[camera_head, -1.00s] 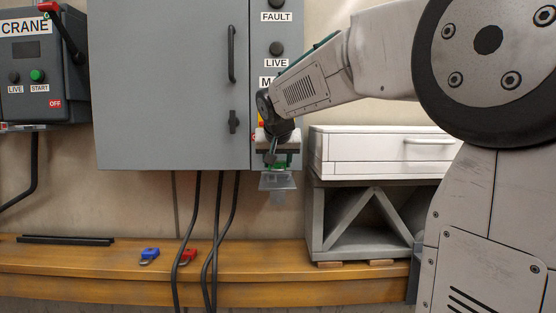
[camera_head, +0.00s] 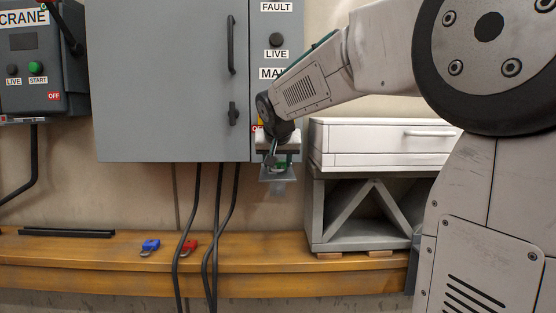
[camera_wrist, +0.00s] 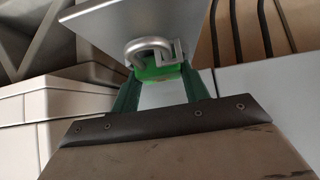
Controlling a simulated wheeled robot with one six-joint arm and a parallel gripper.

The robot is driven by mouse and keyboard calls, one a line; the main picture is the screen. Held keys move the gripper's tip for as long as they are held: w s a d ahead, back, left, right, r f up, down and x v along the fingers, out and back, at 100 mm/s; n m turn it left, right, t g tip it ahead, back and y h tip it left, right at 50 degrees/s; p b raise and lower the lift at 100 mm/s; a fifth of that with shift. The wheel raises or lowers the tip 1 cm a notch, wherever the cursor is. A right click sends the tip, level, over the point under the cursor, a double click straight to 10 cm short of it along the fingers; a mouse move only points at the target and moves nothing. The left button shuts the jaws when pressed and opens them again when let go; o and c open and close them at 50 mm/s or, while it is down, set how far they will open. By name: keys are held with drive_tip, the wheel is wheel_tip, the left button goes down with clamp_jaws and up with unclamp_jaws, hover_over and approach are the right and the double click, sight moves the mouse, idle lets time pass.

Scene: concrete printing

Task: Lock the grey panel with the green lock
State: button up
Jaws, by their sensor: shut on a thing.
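The green lock (camera_wrist: 160,70) is between the fingers of my gripper (camera_wrist: 158,88) in the wrist view. Its metal shackle (camera_wrist: 150,46) points away from the palm and shows a gap at one side, so it looks open. In the head view my gripper (camera_head: 279,164) points down beside the lower right part of the grey panel (camera_head: 170,80), and a bit of green shows at the fingers. The panel door is closed, with a long handle (camera_head: 231,45) and a small dark latch (camera_head: 233,113) near its right edge. The lock is apart from the latch.
A blue lock (camera_head: 150,246) and a red lock (camera_head: 189,246) lie on the wooden bench (camera_head: 110,270). Black cables (camera_head: 217,220) hang below the panel. A white drawer unit (camera_head: 375,148) stands at right, the crane box (camera_head: 38,70) at left. The bench middle is mostly clear.

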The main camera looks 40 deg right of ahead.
sight(278, 170)
drive_tip(key=shift+r, duration=1.3)
drive_tip(key=shift+f, duration=1.35)
drive_tip(key=o, duration=1.1)
drive_tip(key=shift+f, duration=0.1)
drive_tip(key=shift+o, duration=0.4)
drive_tip(key=v, duration=0.8)
drive_tip(key=shift+s+a+f, duration=0.1)
drive_tip(key=shift+s+f, duration=0.05)
drive_tip(key=shift+f, duration=0.05)
drive_tip(key=s+f, duration=0.1)
drive_tip(key=f, duration=0.1)
drive_tip(key=s+a+f+n+g, duration=0.1)
drive_tip(key=f, duration=0.1)
drive_tip(key=s+f+g+y, duration=0.1)
drive_tip(key=f, duration=0.1)
drive_tip(key=shift+s+a+n, duration=0.3)
drive_tip(key=shift+s+a, duration=0.05)
drive_tip(key=shift+s, duration=0.05)
drive_tip(key=s+a+f+n+g+y, duration=0.1)
drive_tip(key=s+a+f, duration=0.3)
drive_tip(key=s, duration=0.4)
drive_tip(key=s+a+f+n+g+y, duration=0.1)
drive_tip(key=s+a+f+n, duration=0.1)
drive_tip(key=s+a+f, duration=0.3)
drive_tip(key=s+a+f+n+g+y, duration=0.2)
drive_tip(key=s+a+f, duration=0.3)
drive_tip(key=s, duration=0.8)
wheel_tip(278, 170, down, 3)
drive_tip(key=shift+s+r, duration=0.15)
